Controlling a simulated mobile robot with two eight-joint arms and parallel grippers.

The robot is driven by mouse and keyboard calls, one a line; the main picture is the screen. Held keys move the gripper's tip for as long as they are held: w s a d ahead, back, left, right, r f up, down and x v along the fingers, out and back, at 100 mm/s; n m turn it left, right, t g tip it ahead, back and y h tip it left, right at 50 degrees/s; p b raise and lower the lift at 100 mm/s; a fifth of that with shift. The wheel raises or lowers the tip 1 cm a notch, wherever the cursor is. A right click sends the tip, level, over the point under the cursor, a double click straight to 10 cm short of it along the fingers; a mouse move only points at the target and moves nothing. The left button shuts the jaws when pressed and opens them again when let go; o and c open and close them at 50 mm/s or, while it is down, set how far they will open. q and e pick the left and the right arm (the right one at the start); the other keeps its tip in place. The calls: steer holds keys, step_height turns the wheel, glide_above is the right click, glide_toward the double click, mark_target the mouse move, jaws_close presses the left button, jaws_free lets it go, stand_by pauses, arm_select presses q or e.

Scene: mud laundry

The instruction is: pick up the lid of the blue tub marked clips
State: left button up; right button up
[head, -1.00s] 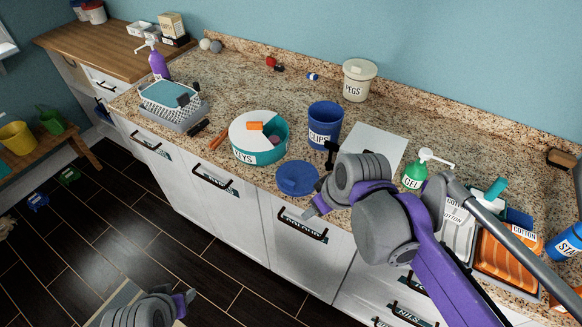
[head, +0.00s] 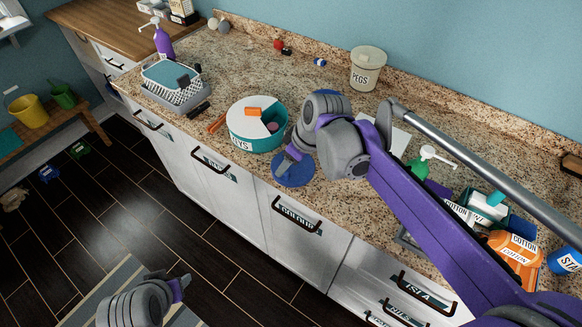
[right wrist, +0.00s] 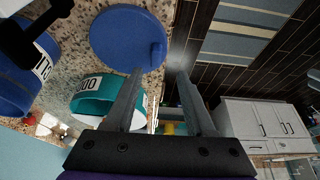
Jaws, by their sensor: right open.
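The blue round lid (head: 293,172) lies on the granite counter near its front edge, in front of the teal tub. In the right wrist view the lid (right wrist: 122,40) is a flat disc with a small raised tab at its edge. The blue tub (right wrist: 22,85) shows at the left of that view, its label partly visible; in the head view my right arm hides it. My right gripper (right wrist: 160,75) is open and empty, its fingertips close to the lid's edge, contact unclear. My left gripper (head: 180,286) is low over the floor, its fingers unclear.
A pegs tub (head: 367,68) stands at the back. A grey basket (head: 176,95) is at the left.

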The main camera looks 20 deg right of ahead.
mark_target(298, 176)
steer(key=x, duration=0.5)
steer(key=shift+w+d+f, duration=0.1)
steer(key=shift+d, duration=0.3)
jaws_close()
